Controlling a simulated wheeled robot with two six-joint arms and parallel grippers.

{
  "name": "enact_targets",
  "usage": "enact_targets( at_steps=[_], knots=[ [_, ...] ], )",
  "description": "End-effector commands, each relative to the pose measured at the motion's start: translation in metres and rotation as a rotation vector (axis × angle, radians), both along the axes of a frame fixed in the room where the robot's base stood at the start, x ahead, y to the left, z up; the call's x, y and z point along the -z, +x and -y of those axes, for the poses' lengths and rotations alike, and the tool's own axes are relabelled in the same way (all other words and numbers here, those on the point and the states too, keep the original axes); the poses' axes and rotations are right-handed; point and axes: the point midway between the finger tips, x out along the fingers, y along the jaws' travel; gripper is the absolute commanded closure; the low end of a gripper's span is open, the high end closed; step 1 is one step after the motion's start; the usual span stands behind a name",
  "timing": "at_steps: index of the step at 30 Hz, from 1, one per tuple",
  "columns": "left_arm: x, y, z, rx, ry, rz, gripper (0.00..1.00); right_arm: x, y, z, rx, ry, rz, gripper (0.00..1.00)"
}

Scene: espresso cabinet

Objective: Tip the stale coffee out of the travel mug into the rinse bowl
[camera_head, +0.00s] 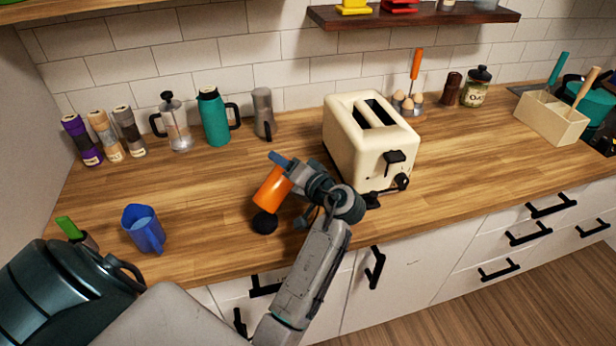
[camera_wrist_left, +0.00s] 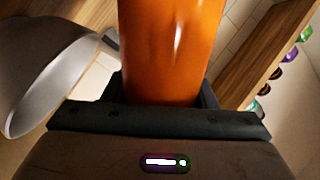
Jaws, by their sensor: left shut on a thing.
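My left gripper (camera_head: 284,178) is shut on an orange cylinder, which looks like the travel mug (camera_head: 270,191). In the head view it is tilted, left of the toaster and above the front of the counter. A small dark round thing (camera_head: 264,222) shows just below its lower end; I cannot tell whether it is touching. In the left wrist view the mug (camera_wrist_left: 170,45) stands up between the jaws (camera_wrist_left: 160,105). Its mouth and contents are hidden. I cannot clearly pick out a rinse bowl. My right gripper is not in view.
A cream toaster (camera_head: 365,145) stands right of the gripper. A blue jug (camera_head: 143,230) stands left on the counter. A teal jug (camera_head: 214,118), French press (camera_head: 175,125) and grey pitcher (camera_head: 263,112) line the wall. A grey dome with pale inside (camera_wrist_left: 50,80) shows in the wrist view.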

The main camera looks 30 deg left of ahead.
Motion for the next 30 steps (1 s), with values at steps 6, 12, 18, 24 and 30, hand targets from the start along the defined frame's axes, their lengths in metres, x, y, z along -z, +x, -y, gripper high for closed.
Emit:
enact_targets(
  at_steps=[6,12,18,24,30],
  knots=[
    [-0.003,0.001,0.000,0.000,0.006,-0.027,0.94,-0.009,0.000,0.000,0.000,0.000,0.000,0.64],
    [-0.004,0.001,0.000,-0.001,0.011,-0.055,0.94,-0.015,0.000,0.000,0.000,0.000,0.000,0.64],
    [-0.004,0.001,0.000,-0.001,0.016,-0.082,0.94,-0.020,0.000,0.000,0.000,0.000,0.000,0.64],
    [-0.006,0.002,0.000,-0.001,0.021,-0.108,0.94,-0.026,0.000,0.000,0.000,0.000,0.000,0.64],
    [-0.006,0.002,0.000,0.000,0.027,-0.134,0.94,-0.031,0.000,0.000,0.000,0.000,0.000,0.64]
  ],
)
